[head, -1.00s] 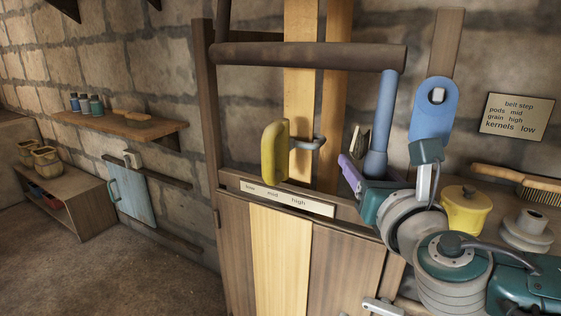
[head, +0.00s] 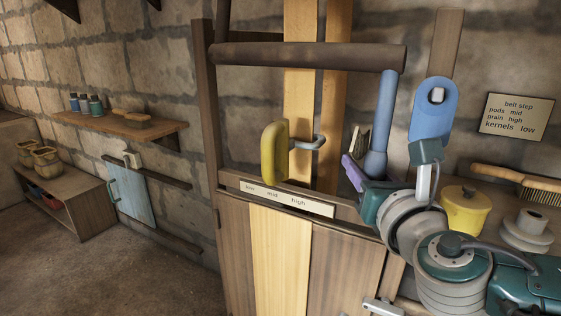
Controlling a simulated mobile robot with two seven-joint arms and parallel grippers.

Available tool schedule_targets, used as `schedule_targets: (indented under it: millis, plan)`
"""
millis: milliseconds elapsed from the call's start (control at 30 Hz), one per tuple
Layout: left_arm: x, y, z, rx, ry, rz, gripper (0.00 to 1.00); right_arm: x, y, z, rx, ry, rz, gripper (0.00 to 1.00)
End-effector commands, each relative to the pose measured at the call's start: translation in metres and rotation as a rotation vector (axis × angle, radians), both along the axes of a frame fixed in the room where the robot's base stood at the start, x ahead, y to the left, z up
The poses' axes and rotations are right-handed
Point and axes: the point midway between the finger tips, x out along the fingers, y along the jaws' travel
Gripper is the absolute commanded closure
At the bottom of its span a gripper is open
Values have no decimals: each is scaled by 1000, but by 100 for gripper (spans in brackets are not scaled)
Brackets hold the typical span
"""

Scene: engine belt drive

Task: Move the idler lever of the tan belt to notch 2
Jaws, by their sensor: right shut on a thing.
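A blue lever (head: 378,125) stands nearly upright, with a long dark brown bar (head: 310,55) running left from its top across the tan belt. The two tan belt strips (head: 299,90) hang vertically behind that bar. My right gripper (head: 367,184) is at the lower end of the blue lever, closed on it; the wrist and a purple part hide the exact contact. I cannot make out numbered notches. My left gripper is not in view.
A blue plate (head: 431,112) hangs on a post right of the lever, close to my wrist. A yellow pot (head: 466,208), a brush (head: 520,182) and a grey stepped pulley (head: 529,231) lie to the right. A sign (head: 517,117) is on the wall. Open floor lies at left.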

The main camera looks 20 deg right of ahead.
Motion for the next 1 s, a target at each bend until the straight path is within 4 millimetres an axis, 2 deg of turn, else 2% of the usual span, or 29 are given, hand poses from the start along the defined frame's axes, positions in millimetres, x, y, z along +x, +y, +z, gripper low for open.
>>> schedule_targets:
  millis: [567,667,900,1000]
  plan:
    - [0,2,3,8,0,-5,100,-1,1,2,4,3,-1,100]
    - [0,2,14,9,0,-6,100,-3,4,5,25,20,0,100]
    - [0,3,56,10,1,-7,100,-16,19,12,121,104,0,100]
    - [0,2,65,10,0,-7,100,-20,24,10,153,129,-1,100]
